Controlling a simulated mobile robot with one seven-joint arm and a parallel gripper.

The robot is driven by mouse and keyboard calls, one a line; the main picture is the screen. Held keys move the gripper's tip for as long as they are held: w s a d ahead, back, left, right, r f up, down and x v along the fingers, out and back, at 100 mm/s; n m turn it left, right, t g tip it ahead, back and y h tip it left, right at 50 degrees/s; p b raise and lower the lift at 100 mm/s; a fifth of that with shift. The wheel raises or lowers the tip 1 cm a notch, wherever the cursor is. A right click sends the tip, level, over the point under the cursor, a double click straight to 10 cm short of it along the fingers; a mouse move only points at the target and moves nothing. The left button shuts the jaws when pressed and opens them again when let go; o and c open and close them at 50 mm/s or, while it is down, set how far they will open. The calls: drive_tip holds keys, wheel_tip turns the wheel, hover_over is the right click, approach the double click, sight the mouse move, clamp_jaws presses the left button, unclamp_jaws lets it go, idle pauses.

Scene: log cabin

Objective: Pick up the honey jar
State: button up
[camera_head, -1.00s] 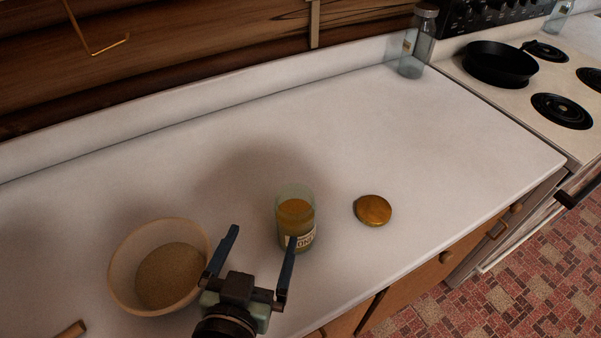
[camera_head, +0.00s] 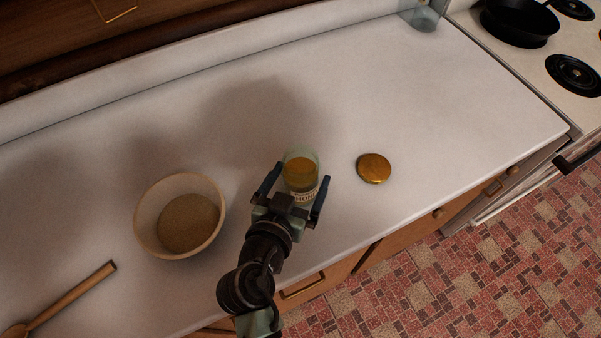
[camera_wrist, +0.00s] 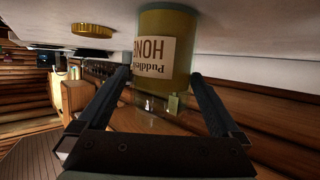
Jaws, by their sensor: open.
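The honey jar (camera_head: 301,172) is a glass jar with amber contents and a pale label, standing open on the white counter. In the wrist view the jar (camera_wrist: 166,50) appears upside down, with its label lettering inverted. My gripper (camera_head: 296,187) is open. In the head view its two fingers lie to the left and right of the jar. In the wrist view the fingers (camera_wrist: 160,78) flank the jar's lower-pictured end, with a visible gap on each side. The gripper body hides part of the jar's near side in the head view.
A round golden lid (camera_head: 374,168) lies on the counter right of the jar. A bowl of grainy contents (camera_head: 180,186) stands left, with a wooden spoon (camera_head: 72,296) nearer the front. The counter (camera_head: 330,85) behind the jar is clear. A stove with a pan (camera_head: 519,22) is far right.

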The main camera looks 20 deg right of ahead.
sight(305, 164)
drive_tip(key=shift+p+x, duration=0.6)
drive_tip(key=shift+x, duration=1.75)
drive_tip(key=shift+w+r, duration=0.1)
drive_tip(key=shift+c, duration=0.3)
clamp_jaws()
drive_tip(key=shift+r, duration=0.15)
